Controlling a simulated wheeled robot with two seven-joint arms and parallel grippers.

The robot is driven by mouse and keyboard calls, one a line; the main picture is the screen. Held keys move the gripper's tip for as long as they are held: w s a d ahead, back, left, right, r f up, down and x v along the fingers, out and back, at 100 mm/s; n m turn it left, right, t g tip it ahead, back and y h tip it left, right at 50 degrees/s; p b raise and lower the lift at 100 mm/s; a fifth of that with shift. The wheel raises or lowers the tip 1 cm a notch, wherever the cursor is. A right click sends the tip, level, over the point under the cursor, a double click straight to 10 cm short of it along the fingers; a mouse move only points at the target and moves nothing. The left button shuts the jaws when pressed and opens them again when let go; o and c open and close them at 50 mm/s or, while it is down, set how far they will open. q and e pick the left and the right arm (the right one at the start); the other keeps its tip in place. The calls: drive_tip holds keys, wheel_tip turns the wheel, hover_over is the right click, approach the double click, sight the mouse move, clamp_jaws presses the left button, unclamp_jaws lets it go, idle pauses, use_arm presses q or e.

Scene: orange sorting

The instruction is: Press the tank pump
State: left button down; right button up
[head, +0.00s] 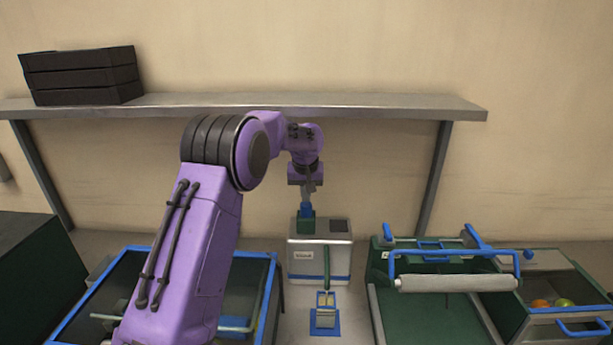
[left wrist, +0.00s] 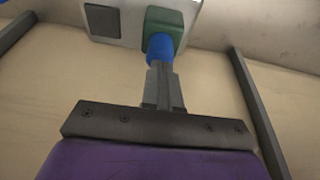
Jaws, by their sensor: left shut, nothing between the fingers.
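The tank (head: 300,266) is a pale box with a blue stripe, standing at the back of the table below the shelf. Its pump is a blue knob (head: 306,211) on a green base (head: 306,226) on the tank's top. In the left wrist view the blue knob (left wrist: 159,51) sits on the green base (left wrist: 163,24). My left gripper (head: 309,196) points down over the pump, shut and empty. Its fingertips (left wrist: 160,66) are at the blue knob's top and look to touch it. How far the knob is pressed I cannot tell. My right gripper is out of view.
A dark square (head: 339,226) lies beside the pump on the tank's top. A blue-rimmed bin (head: 262,254) stands left, a green station with a white roller (head: 445,283) right, and a crate with fruit (head: 590,287) far right. A metal shelf (head: 380,106) runs above, holding black trays (head: 82,77).

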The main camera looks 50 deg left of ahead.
use_arm(q)
drive_tip(key=b+v, duration=0.1)
drive_tip(key=v, duration=0.8)
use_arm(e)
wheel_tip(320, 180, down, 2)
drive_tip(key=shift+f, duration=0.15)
use_arm(q)
drive_tip(key=shift+d, duration=0.2)
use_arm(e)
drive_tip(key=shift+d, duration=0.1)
use_arm(q)
drive_tip(key=shift+f, duration=0.15)
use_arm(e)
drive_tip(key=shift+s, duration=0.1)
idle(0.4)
